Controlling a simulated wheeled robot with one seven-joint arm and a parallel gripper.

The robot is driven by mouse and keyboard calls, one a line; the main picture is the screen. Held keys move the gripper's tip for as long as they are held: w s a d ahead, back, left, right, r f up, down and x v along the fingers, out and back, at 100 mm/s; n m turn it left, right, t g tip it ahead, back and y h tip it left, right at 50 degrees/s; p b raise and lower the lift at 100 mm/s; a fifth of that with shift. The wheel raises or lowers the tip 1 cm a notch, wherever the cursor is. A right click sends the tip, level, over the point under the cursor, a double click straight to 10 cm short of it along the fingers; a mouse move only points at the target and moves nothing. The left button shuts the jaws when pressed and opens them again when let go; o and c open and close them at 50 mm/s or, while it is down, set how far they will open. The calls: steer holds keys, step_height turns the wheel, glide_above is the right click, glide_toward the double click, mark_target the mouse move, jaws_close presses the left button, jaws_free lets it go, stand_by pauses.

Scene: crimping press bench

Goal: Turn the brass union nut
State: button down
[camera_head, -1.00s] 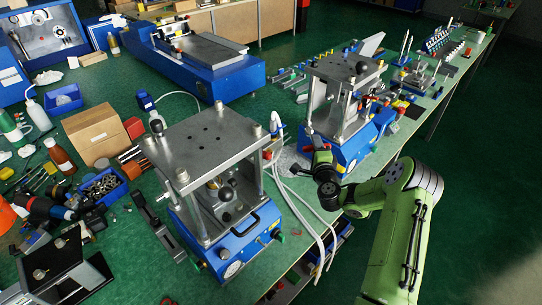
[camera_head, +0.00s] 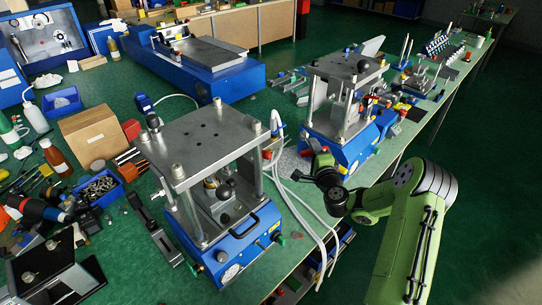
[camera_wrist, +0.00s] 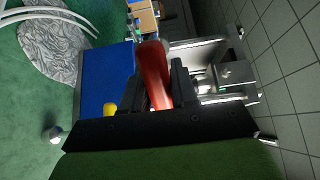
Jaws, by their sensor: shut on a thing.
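My gripper (camera_wrist: 160,85) is shut on a curved red part (camera_wrist: 154,62), which runs between its two dark fingers in the wrist view. Beside it are the blue body (camera_wrist: 106,75) of a press and a small yellow knob-like piece (camera_wrist: 110,109). I cannot make out the brass union nut for certain in either view. My fingertips are too small and covered there to make out.
A nearer blue press (camera_head: 240,247) with a steel top plate stands left of my arm. White hoses (camera_head: 300,215) hang over the bench edge between the presses. Crumpled grey material (camera_wrist: 50,45) lies on the green bench. Open floor (camera_head: 490,150) lies right of the bench.

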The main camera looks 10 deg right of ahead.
mark_target(302, 157)
steer(key=shift+s+a+n+y+b, duration=0.75)
steer(key=shift+s+a+y+b, duration=0.2)
steer(key=shift+a+y+b, duration=0.3)
steer(key=shift+s+a+n+y+b, duration=0.85)
steer(key=shift+y+b, duration=0.3)
steer(key=shift+b, duration=0.3)
steer(key=shift+s+a+n+g+y+b, duration=0.4)
steer(key=shift+s+a+n+y+b, duration=0.2)
steer(key=shift+s+a+y, duration=0.3)
steer(key=shift+s+a+n+g+y+b, duration=0.45)
steer(key=shift+s+a+n+y, duration=0.2)
steer(key=shift+a+y, duration=0.4)
steer(key=shift+x, duration=1.05)
steer(key=shift+a+f+n+b, duration=0.15)
steer(key=shift+n+b, duration=0.3)
steer(key=shift+b, duration=0.15)
steer(key=n+b, duration=0.2)
steer(key=b, duration=0.1)
